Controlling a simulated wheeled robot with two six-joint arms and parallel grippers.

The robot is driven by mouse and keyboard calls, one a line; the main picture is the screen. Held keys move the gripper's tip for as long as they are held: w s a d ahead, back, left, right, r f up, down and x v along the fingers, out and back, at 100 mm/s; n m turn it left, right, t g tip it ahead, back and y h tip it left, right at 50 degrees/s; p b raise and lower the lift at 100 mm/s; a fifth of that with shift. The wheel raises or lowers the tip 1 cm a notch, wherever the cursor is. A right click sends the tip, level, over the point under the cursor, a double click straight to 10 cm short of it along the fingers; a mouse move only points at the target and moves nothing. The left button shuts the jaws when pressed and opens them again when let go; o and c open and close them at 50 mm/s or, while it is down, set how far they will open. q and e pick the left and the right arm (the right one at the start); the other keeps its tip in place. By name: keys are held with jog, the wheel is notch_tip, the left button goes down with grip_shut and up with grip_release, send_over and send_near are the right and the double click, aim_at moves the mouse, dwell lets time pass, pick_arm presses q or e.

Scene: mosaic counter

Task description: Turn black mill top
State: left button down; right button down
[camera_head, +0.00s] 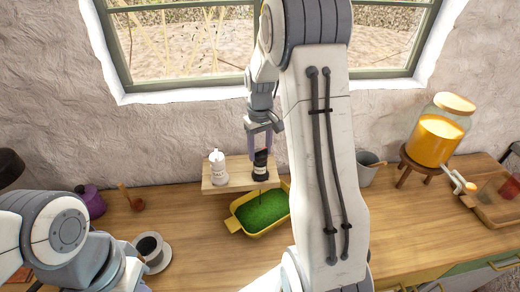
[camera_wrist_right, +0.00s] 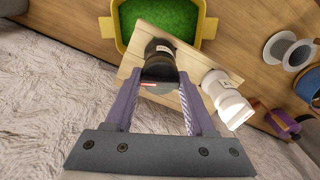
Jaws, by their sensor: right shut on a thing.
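The black mill (camera_head: 261,166) with a pale label stands on a small wooden board (camera_head: 232,180), right of a white mill (camera_head: 217,168). My right gripper (camera_head: 262,142) comes down from above and is shut on the black mill's top. In the right wrist view the two purple fingers (camera_wrist_right: 156,88) lie on either side of the black mill (camera_wrist_right: 158,66). The white mill (camera_wrist_right: 225,98) is beside it there, apart from the fingers. My left arm is at the lower left of the head view; its fingers are mostly hidden.
A yellow tray of green grass (camera_head: 264,212) sits in front of the board. A cup on a saucer (camera_head: 160,262), a purple pot (camera_head: 91,200) and a wooden pestle-like thing (camera_head: 134,203) stand left. A juice dispenser (camera_head: 434,137) on a stand is right.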

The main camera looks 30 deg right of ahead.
aim_at(260, 150)
jog(key=shift+m, duration=0.8)
jog(key=shift+c, duration=1.1)
grip_release()
jog(key=shift+r, duration=0.5)
notch_tip(260, 150, up, 10)
jog(key=b, duration=0.2)
jog(key=shift+f, duration=0.25)
